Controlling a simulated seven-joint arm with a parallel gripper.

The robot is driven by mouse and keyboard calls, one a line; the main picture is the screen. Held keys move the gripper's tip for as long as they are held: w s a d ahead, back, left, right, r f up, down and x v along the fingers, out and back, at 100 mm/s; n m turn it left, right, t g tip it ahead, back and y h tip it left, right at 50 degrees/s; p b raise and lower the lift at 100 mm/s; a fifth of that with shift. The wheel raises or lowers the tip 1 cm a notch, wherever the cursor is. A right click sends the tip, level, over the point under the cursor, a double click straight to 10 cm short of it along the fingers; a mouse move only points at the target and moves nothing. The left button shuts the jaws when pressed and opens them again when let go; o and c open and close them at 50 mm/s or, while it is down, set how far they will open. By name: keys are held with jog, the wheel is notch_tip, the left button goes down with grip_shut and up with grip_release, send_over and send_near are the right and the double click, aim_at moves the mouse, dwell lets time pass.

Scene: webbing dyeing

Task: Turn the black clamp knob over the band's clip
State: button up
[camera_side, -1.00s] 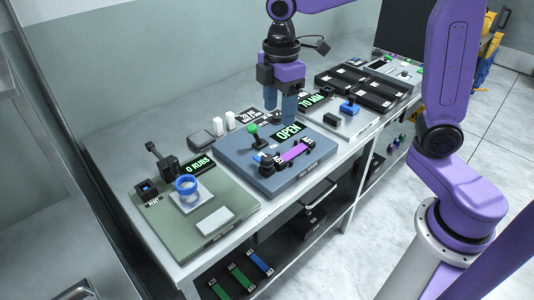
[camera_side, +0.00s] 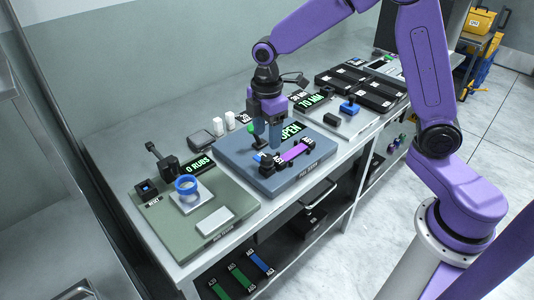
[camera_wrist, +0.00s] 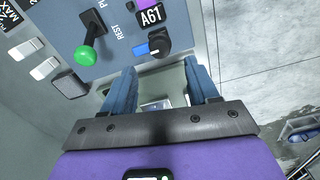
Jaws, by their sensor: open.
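My gripper (camera_side: 267,146) is open and empty. It hangs fingers-down over the front left part of the blue-grey pull station (camera_side: 250,173). The black clamp knob (camera_wrist: 156,42) has a blue mark and sits beside the A61 label (camera_wrist: 150,14). In the side view the black clamp (camera_side: 268,163) is just below my fingers. The purple band (camera_side: 294,152) runs from it to a black block at the right. The band's clip cannot be made out clearly.
A green-topped lever (camera_wrist: 88,52) stands near the knob, mostly hidden by my gripper in the side view. The OPEN display (camera_side: 291,131) is behind the band. A green board (camera_side: 170,232) with a blue ring (camera_side: 186,186) lies at left. Black trays (camera_side: 350,86) are at the back right.

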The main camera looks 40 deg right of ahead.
aim_at(267, 157)
notch_tip(267, 157, down, 7)
jog(key=shift+f, duration=0.15)
dwell(0.4)
jog(key=c, duration=1)
jog(key=shift+c, duration=0.2)
